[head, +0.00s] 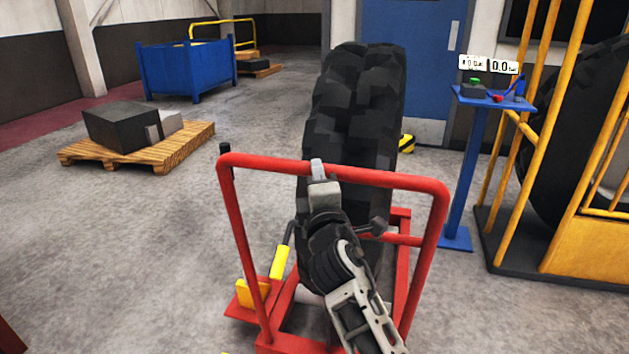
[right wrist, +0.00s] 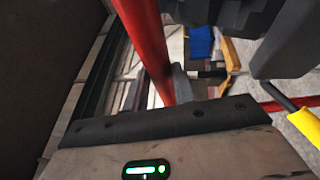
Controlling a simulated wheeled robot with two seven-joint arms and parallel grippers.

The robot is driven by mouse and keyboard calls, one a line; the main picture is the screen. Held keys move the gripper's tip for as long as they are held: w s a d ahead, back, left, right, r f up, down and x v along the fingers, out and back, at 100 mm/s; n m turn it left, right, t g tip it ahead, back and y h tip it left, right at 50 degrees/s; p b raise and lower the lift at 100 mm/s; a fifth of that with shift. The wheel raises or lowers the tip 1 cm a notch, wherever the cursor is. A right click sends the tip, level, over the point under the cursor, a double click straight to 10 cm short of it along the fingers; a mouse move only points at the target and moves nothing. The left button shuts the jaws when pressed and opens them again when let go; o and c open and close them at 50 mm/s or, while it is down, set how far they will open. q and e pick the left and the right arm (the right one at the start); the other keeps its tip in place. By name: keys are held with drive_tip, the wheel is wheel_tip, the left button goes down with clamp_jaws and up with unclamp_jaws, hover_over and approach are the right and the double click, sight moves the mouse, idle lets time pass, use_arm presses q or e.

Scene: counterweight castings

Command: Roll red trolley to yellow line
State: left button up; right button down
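The red trolley (head: 432,235) stands in front of me in the head view, with its push bar across the top. A large black tyre (head: 358,105) stands upright on it. My right gripper (head: 317,170) is at the middle of the push bar, with a finger over the bar, and looks shut on it. In the right wrist view the red bar (right wrist: 148,45) runs down against a grey finger (right wrist: 181,84). My left gripper is not in view. I cannot make out a yellow line on the floor.
A yellow pedal (head: 279,262) is at the trolley's lower left. A blue stand (head: 466,165) and yellow frame (head: 548,130) are close on the right. A wooden pallet (head: 190,140) with dark blocks and a blue bin (head: 185,70) stand left. Floor between pallet and trolley is clear.

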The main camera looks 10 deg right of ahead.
drive_tip(key=shift+w+r, duration=0.1)
drive_tip(key=shift+r, duration=0.5)
drive_tip(key=c, duration=1.1)
unclamp_jaws()
drive_tip(key=shift+f, duration=0.2)
